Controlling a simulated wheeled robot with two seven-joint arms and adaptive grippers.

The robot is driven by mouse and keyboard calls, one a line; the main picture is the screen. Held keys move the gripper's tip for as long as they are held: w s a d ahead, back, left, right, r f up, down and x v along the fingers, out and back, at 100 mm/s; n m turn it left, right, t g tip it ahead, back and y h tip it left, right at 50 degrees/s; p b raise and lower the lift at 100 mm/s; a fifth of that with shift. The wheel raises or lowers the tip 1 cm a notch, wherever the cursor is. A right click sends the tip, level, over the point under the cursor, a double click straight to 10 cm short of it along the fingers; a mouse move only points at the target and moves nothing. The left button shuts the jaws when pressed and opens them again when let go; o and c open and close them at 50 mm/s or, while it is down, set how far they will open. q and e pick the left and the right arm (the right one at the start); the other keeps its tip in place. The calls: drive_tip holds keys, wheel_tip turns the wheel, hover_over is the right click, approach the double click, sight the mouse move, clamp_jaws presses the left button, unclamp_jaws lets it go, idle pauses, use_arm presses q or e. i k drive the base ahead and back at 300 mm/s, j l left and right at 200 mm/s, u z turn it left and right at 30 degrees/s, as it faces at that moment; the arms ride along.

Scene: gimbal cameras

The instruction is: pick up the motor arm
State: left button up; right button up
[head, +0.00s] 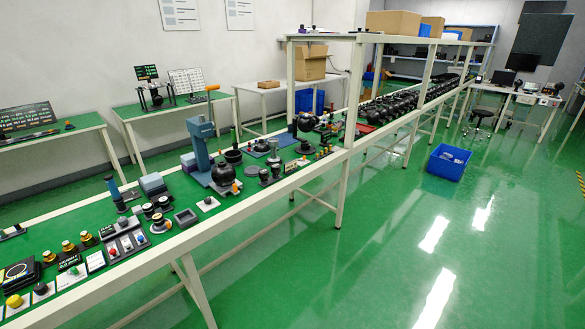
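A long white-framed workbench (250,206) with a green top runs from the near left into the distance. Many small parts stand on it. A round black motor-like part (222,173) sits near the bench's middle, beside a blue press-like stand (199,146). More dark round parts (404,101) line the far stretch of the bench. I cannot tell which of these is the motor arm at this size. Neither of my grippers is in view.
A blue bin (447,163) stands on the open green floor right of the bench. Brass-topped parts and button boxes crowd the bench's near end. An overhead shelf carries cardboard boxes (393,22). Side tables (160,109) stand along the left wall.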

sight(275, 168)
drive_tip(key=i+j, duration=0.2)
drive_tip(key=i, duration=0.25)
drive_tip(key=i+j, duration=0.2)
drive_tip(key=i, duration=0.25)
drive_tip(key=i+j, duration=0.2)
drive_tip(key=i, duration=0.25)
